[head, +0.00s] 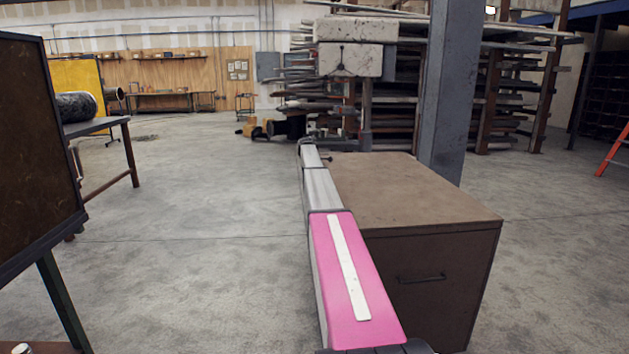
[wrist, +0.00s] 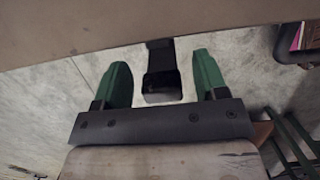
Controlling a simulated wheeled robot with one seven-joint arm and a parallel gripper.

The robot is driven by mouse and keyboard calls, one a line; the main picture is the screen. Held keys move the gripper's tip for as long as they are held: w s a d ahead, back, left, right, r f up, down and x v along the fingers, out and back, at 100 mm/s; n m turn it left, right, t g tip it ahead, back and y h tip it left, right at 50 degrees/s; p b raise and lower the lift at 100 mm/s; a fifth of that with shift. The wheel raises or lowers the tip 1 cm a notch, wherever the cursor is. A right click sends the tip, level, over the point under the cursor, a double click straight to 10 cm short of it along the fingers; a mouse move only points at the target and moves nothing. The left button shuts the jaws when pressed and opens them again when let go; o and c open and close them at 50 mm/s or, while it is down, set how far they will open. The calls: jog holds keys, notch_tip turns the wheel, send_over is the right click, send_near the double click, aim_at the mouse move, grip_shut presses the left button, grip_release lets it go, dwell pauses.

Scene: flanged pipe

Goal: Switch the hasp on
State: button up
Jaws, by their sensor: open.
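The brown chest (head: 415,196) stands right of my arm in the head view, its lid down. In the wrist view its brown surface (wrist: 120,22) fills the top. A black hasp (wrist: 162,78) sticks out from that edge in the wrist view. My gripper (wrist: 160,66) has two green fingers, spread apart, one on each side of the hasp. Gaps show between the hasp and both fingers, so neither appears to touch it. In the head view my gripper cannot be made out at the far end of my arm, by the chest's far left corner.
A grey post (head: 453,90) rises behind the chest, before a rack of stacked stock (head: 345,60). A dark panel (head: 35,140) and a table (head: 95,125) with a pipe (head: 76,106) stand at left. Concrete floor (head: 200,240) is clear between them and my arm.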

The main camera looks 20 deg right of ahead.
jog(key=v, duration=1)
jog(key=shift+r, duration=0.35)
jog(key=s+a+f+m+y, duration=0.1)
jog(key=s+a+f+m, duration=0.2)
jog(key=s+a+f, duration=0.75)
jog(key=s+a+f+m, duration=0.4)
jog(key=s+a+f, duration=0.4)
jog(key=s+f, duration=0.55)
jog(key=s+a+f+m, duration=0.2)
jog(key=s+a+f, duration=0.1)
jog(key=s, duration=0.7)
jog(key=s+a+f+m+y, duration=0.1)
jog(key=s+a+f+m, duration=0.2)
jog(key=s+a, duration=0.3)
jog(key=s+a+f+m, duration=0.2)
jog(key=s+a+f, duration=0.2)
jog(key=s, duration=1)
jog(key=shift+a+m+t, duration=0.3)
jog(key=shift+m+t, duration=0.1)
jog(key=shift+f, duration=0.1)
